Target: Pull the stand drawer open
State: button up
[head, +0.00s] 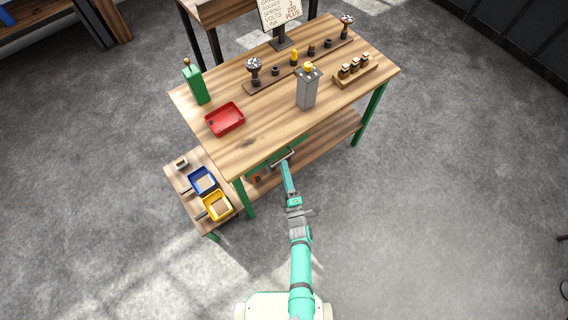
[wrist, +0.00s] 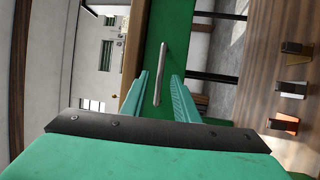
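The stand's drawer has a green front (wrist: 178,22) with a slim metal bar handle (wrist: 161,72). In the head view the drawer lies under the front edge of the wooden workbench (head: 240,158) and is mostly hidden by it. My gripper (head: 285,160) is at that front edge, by the drawer. In the wrist view my gripper (wrist: 158,78) is open, with one teal finger on each side of the handle. The handle appears between the fingertips, with gaps on both sides. I cannot tell how deep it sits between them.
A low side table (head: 180,184) at left holds a blue bin (head: 202,180) and a yellow bin (head: 216,206). Floor around my arm is clear.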

jog(key=shift+x, duration=1.3)
jog(key=shift+c, duration=0.4)
grip_shut()
jog(key=shift+s+d, duration=0.1)
jog(key=shift+s, duration=0.05)
